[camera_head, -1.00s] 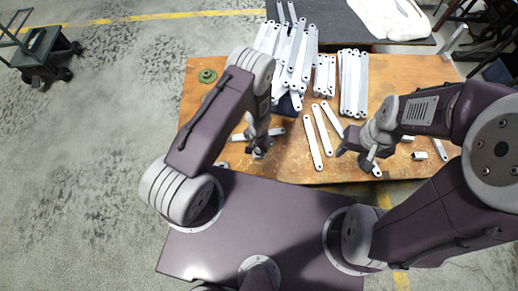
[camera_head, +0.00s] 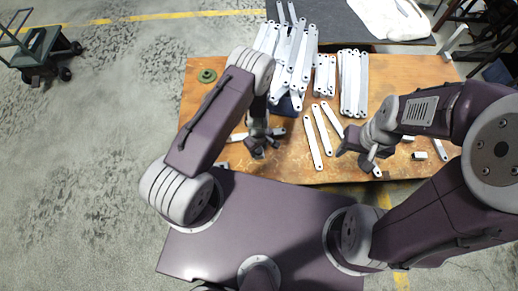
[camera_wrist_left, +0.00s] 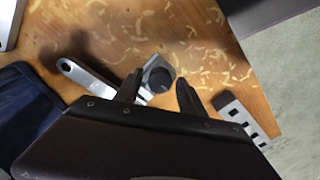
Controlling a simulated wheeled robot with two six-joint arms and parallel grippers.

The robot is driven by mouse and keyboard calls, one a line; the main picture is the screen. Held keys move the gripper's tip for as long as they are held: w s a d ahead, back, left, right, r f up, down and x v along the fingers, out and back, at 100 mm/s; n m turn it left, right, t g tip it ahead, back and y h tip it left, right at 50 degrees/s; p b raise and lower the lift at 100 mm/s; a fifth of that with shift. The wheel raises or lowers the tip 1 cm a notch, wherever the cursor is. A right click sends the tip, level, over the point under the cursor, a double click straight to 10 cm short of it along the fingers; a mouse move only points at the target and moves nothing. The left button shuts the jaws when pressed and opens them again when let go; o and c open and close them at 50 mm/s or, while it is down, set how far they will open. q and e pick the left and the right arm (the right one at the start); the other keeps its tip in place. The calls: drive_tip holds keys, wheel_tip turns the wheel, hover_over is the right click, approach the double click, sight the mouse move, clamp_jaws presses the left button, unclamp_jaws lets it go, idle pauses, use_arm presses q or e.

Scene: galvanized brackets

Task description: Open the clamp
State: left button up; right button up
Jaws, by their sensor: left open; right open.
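In the left wrist view, a bright metal piece with a dark round knob (camera_wrist_left: 158,78) lies on the wooden table between the two fingers of my left gripper (camera_wrist_left: 160,93). It may be the clamp; its lower part is hidden by the gripper body. The fingers are apart, one on each side of it; I cannot tell whether they touch it. In the head view my left gripper (camera_head: 263,149) is low over the table's near left part and hides most of what is under it. My right gripper (camera_head: 358,158) is open and empty above the near edge, to the right.
Stacked galvanized brackets (camera_head: 353,85) fill the back of the wooden table (camera_head: 405,80). Loose brackets (camera_head: 312,140) lie between my grippers. In the left wrist view, a dark blue object (camera_wrist_left: 25,105) is at the left.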

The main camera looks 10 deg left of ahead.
use_arm(q)
wheel_tip(320, 180, up, 6)
drive_tip(key=p, duration=0.6)
drive_tip(key=shift+r, duration=0.2)
drive_tip(key=shift+f, duration=0.15)
